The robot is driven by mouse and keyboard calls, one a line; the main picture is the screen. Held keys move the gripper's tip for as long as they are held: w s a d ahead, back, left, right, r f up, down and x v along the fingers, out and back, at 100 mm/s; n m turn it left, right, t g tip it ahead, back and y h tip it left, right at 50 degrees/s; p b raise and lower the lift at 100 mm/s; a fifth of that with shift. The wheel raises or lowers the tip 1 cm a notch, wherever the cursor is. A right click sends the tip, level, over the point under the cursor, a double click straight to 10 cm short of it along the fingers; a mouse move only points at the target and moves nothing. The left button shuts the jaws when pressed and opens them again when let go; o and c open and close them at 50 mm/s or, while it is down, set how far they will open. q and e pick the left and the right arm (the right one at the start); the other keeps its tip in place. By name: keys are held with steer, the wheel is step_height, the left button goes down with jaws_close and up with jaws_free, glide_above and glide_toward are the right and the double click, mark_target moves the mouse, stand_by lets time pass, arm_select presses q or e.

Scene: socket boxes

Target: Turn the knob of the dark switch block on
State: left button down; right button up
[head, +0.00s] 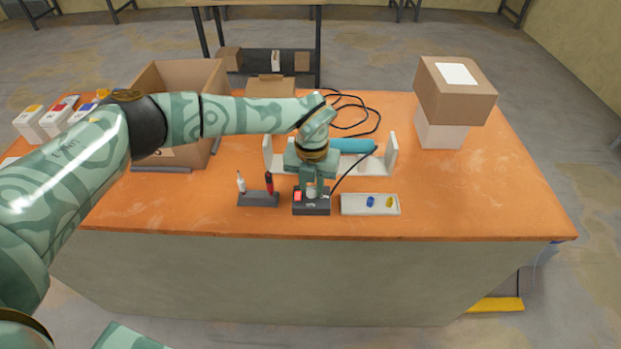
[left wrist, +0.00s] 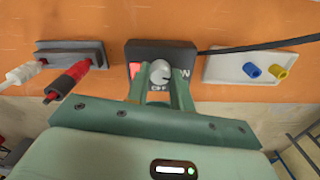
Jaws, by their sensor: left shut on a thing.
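The dark switch block (head: 318,208) stands near the front edge of the orange table. In the left wrist view the block (left wrist: 165,48) shows a light grey round knob (left wrist: 161,72), an OFF label below it, a partly covered ON label at its right and a red part at its left. My left gripper (head: 311,188) points down over the block. In the left wrist view its fingers (left wrist: 160,84) are shut on the knob from both sides. The knob's exact pointing is hard to tell. My right gripper is in neither view.
A dark holder (head: 258,200) with a white and a red plug stands left of the block. A pale tray (head: 370,210) with a blue and a yellow piece lies right. A black cable leaves the block. Behind are a teal cylinder (head: 352,146) on a white stand and cardboard boxes (head: 455,90).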

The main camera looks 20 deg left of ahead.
mark_target(312, 188)
arm_select(q)
steer(key=shift+r+n+p, duration=0.15)
steer(key=shift+n+p, duration=0.6)
steer(key=shift+n, duration=0.35)
steer(key=shift+w, duration=0.1)
steer(key=c, duration=1.2)
jaws_free()
step_height(312, 188, up, 16)
steer(key=p, duration=0.2)
